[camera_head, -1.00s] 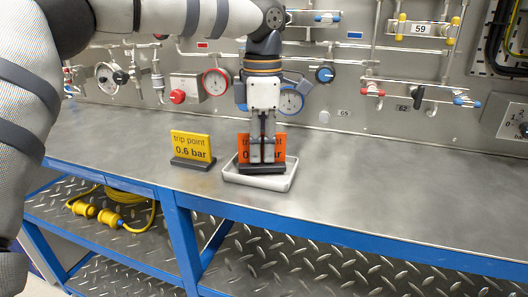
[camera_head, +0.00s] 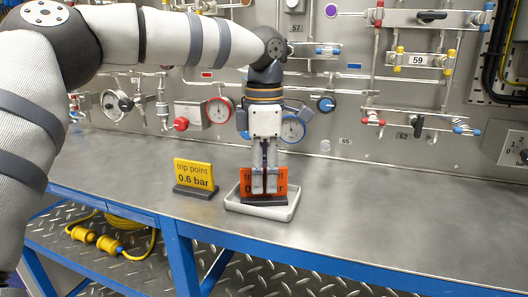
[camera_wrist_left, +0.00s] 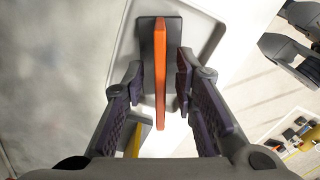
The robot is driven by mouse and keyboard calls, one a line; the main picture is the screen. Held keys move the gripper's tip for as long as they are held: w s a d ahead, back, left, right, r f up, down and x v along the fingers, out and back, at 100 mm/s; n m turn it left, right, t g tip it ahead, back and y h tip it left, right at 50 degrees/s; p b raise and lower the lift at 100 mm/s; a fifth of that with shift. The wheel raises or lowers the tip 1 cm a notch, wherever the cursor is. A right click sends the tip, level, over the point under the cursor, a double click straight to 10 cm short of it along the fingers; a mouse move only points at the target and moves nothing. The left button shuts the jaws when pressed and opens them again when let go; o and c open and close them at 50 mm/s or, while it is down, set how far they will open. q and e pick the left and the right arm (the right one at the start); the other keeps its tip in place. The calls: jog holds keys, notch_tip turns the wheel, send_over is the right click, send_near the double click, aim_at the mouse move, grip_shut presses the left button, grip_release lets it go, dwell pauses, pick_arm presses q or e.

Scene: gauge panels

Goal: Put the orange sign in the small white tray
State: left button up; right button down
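The orange sign (camera_head: 280,181) stands upright on its dark base inside the small white tray (camera_head: 232,205) on the metal bench. My left gripper (camera_head: 265,189) points down at the sign and hides part of its lettering. In the left wrist view, the sign (camera_wrist_left: 160,70) shows edge-on between the two fingers of my left gripper (camera_wrist_left: 157,82), with a gap on each side. The fingers are open and apart from the sign. The white tray (camera_wrist_left: 119,50) lies beneath it. My right gripper is in neither view.
A yellow sign (camera_head: 194,174) reading "trip point 0.6 bar" stands left of the tray. A panel with gauges, valves and pipes rises behind the bench (camera_head: 390,205). The bench right of the tray is clear. A yellow cable (camera_head: 125,228) lies on the lower shelf.

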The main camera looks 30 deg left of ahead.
aim_at(264, 168)
pick_arm(q)
notch_tip(264, 168, up, 11)
jog(key=shift+f, duration=0.15)
dwell(0.4)
